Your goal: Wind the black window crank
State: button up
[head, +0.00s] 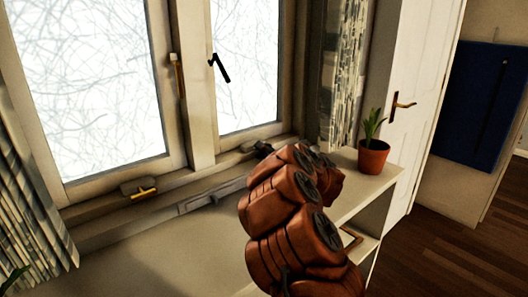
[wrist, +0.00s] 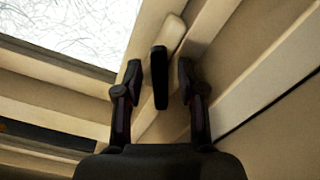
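The black window crank (wrist: 160,78) is a narrow upright black bar in the wrist view, close to a pale rounded mount (wrist: 172,36) by the window frame. My gripper (wrist: 160,72) is open, with one finger on each side of the bar and a visible gap on both sides. In the head view, my orange arm covers most of the gripper; a small dark shape shows at the sill below the right window, and I cannot tell crank from gripper there.
A gold-handled crank (head: 141,190) sits below the left window. A potted plant (head: 373,155) stands right of my arm on the shelf. The sill's left part is clear.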

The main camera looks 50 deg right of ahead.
jog(key=shift+c, duration=0.4)
grip_shut()
jog(key=m+p, duration=0.2)
jog(key=shift+r+m, duration=0.15)
jog(key=shift+m, duration=0.25)
jog(key=m+p, duration=0.1)
jog(key=m, duration=0.1)
jog(key=shift+m, duration=0.4)
jog(key=shift+f, duration=0.2)
jog(key=shift+o, duration=0.4)
grip_release()
jog(key=s, duration=0.4)
jog(key=s+a, duration=0.1)
jog(key=s, duration=0.7)
jog(key=shift+a, duration=0.15)
